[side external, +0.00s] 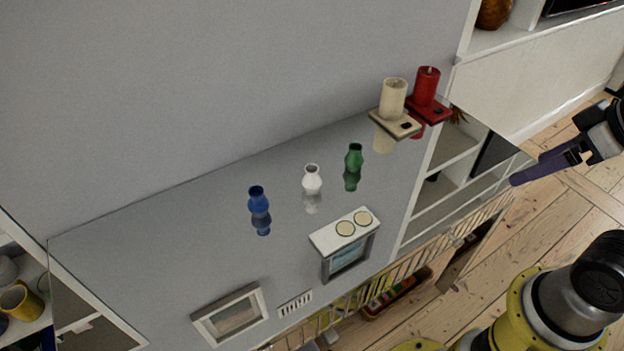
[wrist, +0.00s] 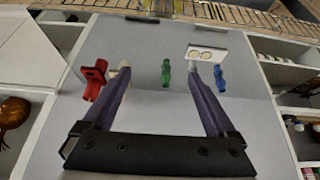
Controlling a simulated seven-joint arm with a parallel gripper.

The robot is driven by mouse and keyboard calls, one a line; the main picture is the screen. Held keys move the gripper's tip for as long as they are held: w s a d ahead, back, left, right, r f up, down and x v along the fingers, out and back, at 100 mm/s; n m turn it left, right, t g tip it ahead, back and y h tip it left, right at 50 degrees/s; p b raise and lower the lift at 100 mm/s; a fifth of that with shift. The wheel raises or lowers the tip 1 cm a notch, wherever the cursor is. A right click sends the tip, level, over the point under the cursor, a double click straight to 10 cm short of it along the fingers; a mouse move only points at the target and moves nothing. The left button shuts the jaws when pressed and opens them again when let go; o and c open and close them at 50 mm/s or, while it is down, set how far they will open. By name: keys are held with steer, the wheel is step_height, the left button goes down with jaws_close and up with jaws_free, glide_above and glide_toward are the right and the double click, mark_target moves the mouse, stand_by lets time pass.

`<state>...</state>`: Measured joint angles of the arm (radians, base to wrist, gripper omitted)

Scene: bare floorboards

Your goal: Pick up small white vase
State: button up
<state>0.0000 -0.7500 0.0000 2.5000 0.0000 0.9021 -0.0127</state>
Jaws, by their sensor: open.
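The small white vase (side external: 312,181) stands upright on a glossy grey surface in the side external view, between a blue vase (side external: 259,201) and a green vase (side external: 353,158). My gripper (side external: 527,170) is at the far right of that view, well apart from the vases and off to the side of the surface. In the wrist view my gripper (wrist: 157,72) has its two purple fingers spread wide, with nothing held. The green vase (wrist: 166,73) shows between the fingers and the blue vase (wrist: 219,77) right of them. The white vase seems mostly hidden behind the right finger there.
A cream candle (side external: 393,97) and a red candle (side external: 427,86) stand on small bases at the surface's right end. A white box with two round tops (side external: 344,238) and a picture frame (side external: 231,314) are near the front edge. A grey wall rises behind.

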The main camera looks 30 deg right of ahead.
steer(key=w+a+r+n, duration=0.2)
steer(key=w+r+n, duration=0.1)
steer(key=w+r, duration=0.8)
steer(key=n+g, duration=0.5)
steer(key=g, duration=0.1)
glide_above(312, 179)
steer(key=w+d, duration=0.1)
steer(key=f, duration=2.3)
steer(key=shift+w+d+f, duration=0.1)
steer(key=shift+w+f, duration=0.1)
steer(key=shift+f, duration=0.05)
step_height(312, 179, down, 7)
steer(key=shift+r, duration=0.1)
steer(key=shift+w+f, duration=0.1)
steer(key=shift+f, duration=2.85)
